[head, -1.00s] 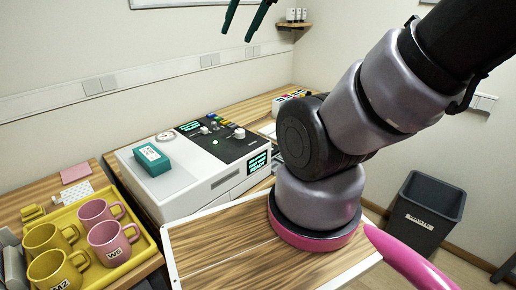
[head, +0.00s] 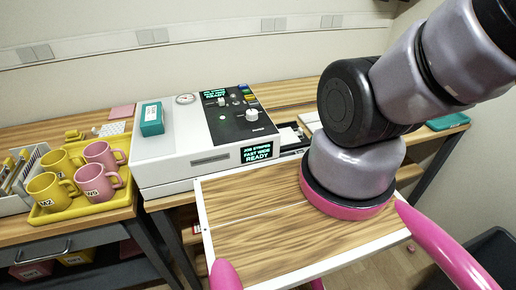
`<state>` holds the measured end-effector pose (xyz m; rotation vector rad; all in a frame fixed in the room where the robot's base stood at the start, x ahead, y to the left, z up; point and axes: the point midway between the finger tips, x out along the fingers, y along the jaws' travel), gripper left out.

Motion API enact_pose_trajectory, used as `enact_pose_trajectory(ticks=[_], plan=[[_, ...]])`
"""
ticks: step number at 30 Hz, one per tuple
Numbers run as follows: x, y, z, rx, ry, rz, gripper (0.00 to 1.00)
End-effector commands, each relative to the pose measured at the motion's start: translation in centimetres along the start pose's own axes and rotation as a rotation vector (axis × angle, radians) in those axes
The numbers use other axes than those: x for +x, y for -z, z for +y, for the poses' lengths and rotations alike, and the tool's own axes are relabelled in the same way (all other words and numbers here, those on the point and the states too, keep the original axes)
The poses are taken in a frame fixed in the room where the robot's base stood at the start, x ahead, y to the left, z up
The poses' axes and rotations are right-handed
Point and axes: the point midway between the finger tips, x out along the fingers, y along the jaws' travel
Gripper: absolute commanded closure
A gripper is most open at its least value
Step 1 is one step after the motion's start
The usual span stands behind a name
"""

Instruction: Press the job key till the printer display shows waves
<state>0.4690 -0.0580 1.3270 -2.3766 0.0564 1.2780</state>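The printer (head: 178,150) is a white machine with a dark control panel (head: 235,125) on top. Its front display (head: 257,151) reads in green "JOB STRIPES FAST WIDE READY". A second display (head: 214,94) on the top panel also ends in "READY"; its first line is too small to read surely. The panel carries a green button (head: 221,101), pale knobs (head: 252,115) and several coloured keys (head: 249,98). I cannot tell which one is the job key. My gripper is out of view.
A teal box (head: 152,119) and a round dial (head: 185,98) are on the printer's left top. A yellow tray (head: 85,208) with several mugs stands left of it. A teal flat object (head: 447,122) lies on the right. My arm blocks part of the right side.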

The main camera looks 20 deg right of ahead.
Motion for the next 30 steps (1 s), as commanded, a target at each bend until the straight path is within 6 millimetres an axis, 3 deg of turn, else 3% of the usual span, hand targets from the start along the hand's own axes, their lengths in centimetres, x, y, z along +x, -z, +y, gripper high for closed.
enact_pose_trajectory(ticks=[9, 10, 12, 15, 30], plan=[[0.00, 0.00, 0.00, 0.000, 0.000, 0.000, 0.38], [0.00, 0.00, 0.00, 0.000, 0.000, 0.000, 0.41], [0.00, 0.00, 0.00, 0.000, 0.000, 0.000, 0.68], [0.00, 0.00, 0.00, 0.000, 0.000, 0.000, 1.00], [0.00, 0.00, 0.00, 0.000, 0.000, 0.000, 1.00]])
